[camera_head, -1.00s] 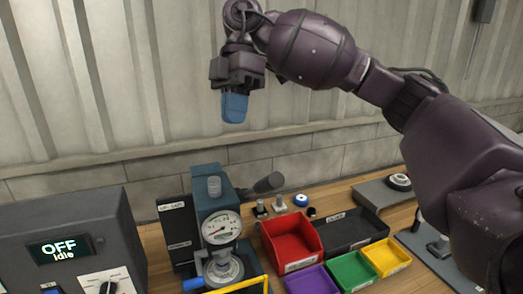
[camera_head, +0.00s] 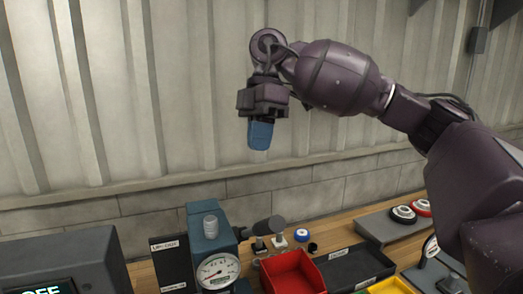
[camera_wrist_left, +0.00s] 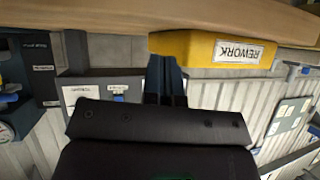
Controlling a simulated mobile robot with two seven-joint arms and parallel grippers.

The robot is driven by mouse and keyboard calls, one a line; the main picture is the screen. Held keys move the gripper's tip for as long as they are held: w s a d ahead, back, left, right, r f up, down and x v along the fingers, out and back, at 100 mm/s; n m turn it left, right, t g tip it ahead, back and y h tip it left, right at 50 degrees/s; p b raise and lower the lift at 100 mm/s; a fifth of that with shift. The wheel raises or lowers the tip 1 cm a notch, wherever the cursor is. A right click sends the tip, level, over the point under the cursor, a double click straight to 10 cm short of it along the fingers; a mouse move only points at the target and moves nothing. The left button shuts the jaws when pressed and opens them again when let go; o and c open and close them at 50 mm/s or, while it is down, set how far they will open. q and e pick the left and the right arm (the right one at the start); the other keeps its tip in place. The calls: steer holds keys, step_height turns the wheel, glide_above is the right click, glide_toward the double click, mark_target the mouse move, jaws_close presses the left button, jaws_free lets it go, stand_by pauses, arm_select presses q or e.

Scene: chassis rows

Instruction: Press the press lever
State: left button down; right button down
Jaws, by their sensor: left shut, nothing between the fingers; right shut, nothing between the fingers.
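The press (camera_head: 212,240) is a blue-grey block with a round gauge (camera_head: 218,271) on its front, standing on the wooden bench. Its press lever (camera_head: 269,226) is a dark bar with a thick cylindrical grip, sticking out to the right of the press. My right gripper (camera_head: 260,136) points down with its blue fingers shut and empty. It appears above the lever in the picture, clearly apart from it. My left gripper (camera_wrist_left: 164,80) shows only in the left wrist view, shut and empty, near a yellow bin labelled REWORK (camera_wrist_left: 213,50).
A red bin (camera_head: 292,272) and a dark bin (camera_head: 352,268) stand right of the press. Small parts lie behind them. A dark control box (camera_head: 65,265) is at the left. A grey stand with discs (camera_head: 403,214) is further right. A ribbed wall closes the back.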

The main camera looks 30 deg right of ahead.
glide_toward(262, 221)
steer(key=f, duration=0.1)
steer(key=w+a+f, duration=0.1)
steer(key=f, duration=0.1)
steer(key=shift+w+a+p, duration=0.25)
steer(key=shift+w+p, duration=0.1)
steer(key=shift+w, duration=0.05)
steer(key=shift+s+f+p, duration=0.3)
steer(key=shift+s+f, duration=0.7)
steer(key=shift+f, duration=0.25)
steer(key=shift+s+f, duration=0.35)
steer(key=shift+f, duration=0.1)
arm_select(q)
steer(key=shift+s+r, duration=0.25)
arm_select(e)
steer(key=shift+f, duration=0.15)
